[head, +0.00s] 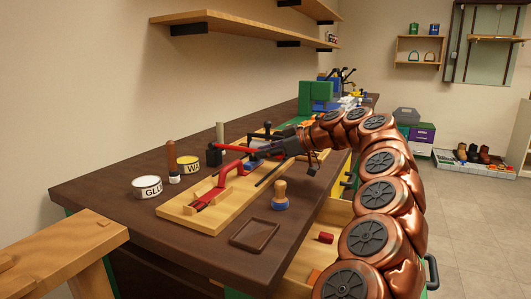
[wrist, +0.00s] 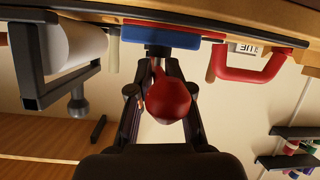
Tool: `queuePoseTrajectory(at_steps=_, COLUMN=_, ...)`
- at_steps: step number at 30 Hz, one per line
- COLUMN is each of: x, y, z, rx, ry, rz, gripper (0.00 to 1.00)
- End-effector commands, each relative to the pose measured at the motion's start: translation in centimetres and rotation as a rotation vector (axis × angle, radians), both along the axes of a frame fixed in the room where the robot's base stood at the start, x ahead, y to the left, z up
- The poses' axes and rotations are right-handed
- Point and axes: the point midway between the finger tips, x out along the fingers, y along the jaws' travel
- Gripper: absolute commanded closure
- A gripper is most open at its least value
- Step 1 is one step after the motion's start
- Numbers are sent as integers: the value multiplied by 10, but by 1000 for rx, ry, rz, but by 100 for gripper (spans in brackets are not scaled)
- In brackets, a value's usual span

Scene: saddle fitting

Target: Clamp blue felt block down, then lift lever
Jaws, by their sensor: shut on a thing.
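My gripper (wrist: 161,92) is shut on a red rounded lever handle (wrist: 168,102) in the wrist view, with one dark finger on each side. A blue block (wrist: 150,34) lies just beyond the fingers, with a red piece against it; a dark metal part stands between block and handle. I cannot tell whether anything presses on the block. In the head view, my gripper (head: 272,152) reaches over the wooden board (head: 180,212) on the bench. A red bar (head: 232,146) shows beside it; the blue block is mostly hidden there.
A wooden-knobbed tool (head: 280,194) and a shallow tray (head: 255,233) lie at the front edge.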

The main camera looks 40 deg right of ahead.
Motion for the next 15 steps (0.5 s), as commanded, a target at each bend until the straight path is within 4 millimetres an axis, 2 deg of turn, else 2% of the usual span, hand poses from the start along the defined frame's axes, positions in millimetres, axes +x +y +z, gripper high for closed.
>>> queuePoseTrajectory(at_steps=2, x=1, y=4, z=-6, rx=1, ry=12, rz=14, gripper=100)
queuePoseTrajectory(at_steps=3, x=1, y=5, z=-6, rx=1, ry=12, rz=14, gripper=80)
queuePoseTrajectory(at_steps=9, x=1, y=4, z=-5, rx=1, ry=9, rz=11, gripper=61)
queuePoseTrajectory(at_steps=15, x=0, y=2, z=-3, rx=1, ry=5, rz=5, gripper=61)
